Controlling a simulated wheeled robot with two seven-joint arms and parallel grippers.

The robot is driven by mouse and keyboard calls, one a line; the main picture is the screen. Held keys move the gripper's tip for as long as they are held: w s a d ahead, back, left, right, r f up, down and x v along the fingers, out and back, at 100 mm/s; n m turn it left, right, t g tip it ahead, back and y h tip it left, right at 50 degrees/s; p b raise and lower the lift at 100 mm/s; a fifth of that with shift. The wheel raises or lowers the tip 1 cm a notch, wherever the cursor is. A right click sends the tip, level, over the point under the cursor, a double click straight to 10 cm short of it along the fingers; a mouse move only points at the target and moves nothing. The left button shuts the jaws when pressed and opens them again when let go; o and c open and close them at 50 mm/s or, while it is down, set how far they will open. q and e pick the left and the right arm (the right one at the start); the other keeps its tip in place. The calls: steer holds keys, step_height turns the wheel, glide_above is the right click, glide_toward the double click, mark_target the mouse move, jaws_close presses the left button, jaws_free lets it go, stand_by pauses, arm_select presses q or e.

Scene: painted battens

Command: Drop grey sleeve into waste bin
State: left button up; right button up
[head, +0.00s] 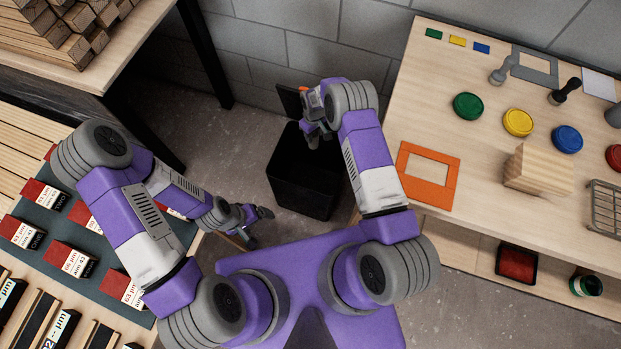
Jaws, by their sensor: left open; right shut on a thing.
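The waste bin (300,185) is a black, open-topped bin standing on the floor between the two benches. My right gripper (318,136) is over the bin's mouth, near its back right rim, with the fingers pointing down. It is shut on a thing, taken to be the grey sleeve. The sleeve is too small and too like the grey fingers to make out clearly. My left gripper (259,226) is open and empty, low in front of the bin and beside the left bench.
The right bench (470,190) carries an orange frame (427,175), coloured lids, stamps and a wooden block (538,172). The left bench holds red-and-white labelled boxes (70,260) on a dark mat. A dark panel (288,103) stands behind the bin. Floor left of the bin is clear.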

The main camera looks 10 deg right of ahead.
steer(key=shift+f+b, duration=1.75)
steer(key=shift+f, duration=1.2)
steer(key=o, duration=1.2)
steer(key=shift+c, duration=0.2)
steer(key=shift+r+p, duration=1.05)
steer(key=shift+r, duration=2.75)
